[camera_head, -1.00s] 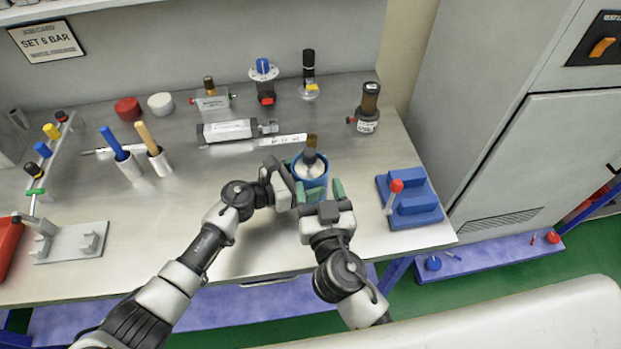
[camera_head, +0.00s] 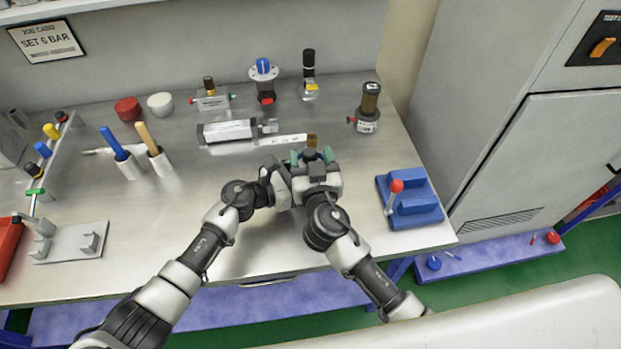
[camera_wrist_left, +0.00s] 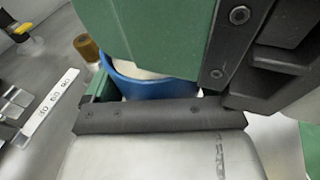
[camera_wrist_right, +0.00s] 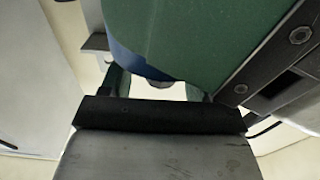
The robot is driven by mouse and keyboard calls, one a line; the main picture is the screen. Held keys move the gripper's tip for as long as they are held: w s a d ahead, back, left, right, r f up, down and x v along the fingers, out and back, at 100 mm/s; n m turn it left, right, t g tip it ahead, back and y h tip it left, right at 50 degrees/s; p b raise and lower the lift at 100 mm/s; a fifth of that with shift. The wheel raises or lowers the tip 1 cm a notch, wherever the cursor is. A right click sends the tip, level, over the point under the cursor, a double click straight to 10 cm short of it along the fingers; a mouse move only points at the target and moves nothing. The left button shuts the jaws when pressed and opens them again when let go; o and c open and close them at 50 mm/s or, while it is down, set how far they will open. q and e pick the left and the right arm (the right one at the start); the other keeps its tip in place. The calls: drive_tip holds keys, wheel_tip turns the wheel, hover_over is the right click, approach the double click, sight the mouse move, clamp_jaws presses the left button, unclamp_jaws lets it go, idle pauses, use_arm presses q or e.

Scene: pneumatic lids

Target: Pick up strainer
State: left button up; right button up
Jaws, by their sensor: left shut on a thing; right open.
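A blue cup (camera_wrist_left: 140,82) with a pale rounded part inside shows in the left wrist view, between the green fingers of my left gripper (camera_head: 284,186). My left gripper is shut on the blue cup. A brown-topped piece (camera_head: 312,141) stands at the cup; it also shows in the left wrist view (camera_wrist_left: 88,47). I cannot tell which part is the strainer.
A grey cylinder (camera_head: 227,131) and a white label strip (camera_head: 285,140) lie behind the grippers. A brown-topped unit (camera_head: 368,108) stands at the back right. A blue block with a red-knobbed lever (camera_head: 412,203) is on the right.

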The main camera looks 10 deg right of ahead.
drive_tip(key=shift+w, duration=0.5)
drive_tip(key=shift+s, duration=0.1)
drive_tip(key=shift+c, duration=1.1)
clamp_jaws()
wheel_tip(320, 180, up, 18)
